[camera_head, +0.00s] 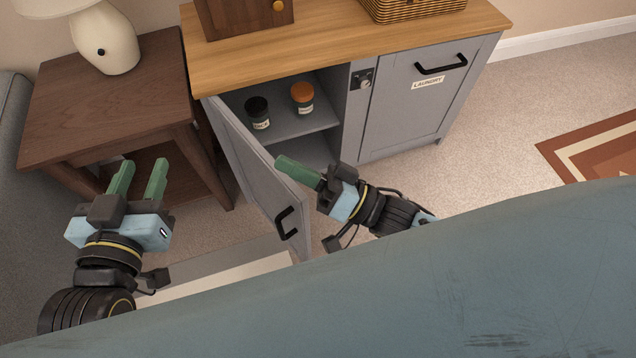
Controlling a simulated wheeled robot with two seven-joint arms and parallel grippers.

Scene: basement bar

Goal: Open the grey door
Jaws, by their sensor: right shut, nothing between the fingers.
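The grey door (258,165) is hinged at the left of a grey cabinet with a wooden top (340,48). It stands swung well open toward me, with a black handle (286,222) on its outer face. My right gripper (280,163) is shut and empty, its green fingers at the inner side of the open door. I cannot tell whether the fingertips touch it. My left gripper (138,176) is open and empty, left of the door and in front of the brown side table.
Two jars, one black-lidded (258,113) and one orange-lidded (302,98), stand on the cabinet shelf. A second grey door labelled LAUNDRY (415,95) is closed. The brown side table (110,100) with a lamp (105,40) stands close left. Carpet at the right is clear.

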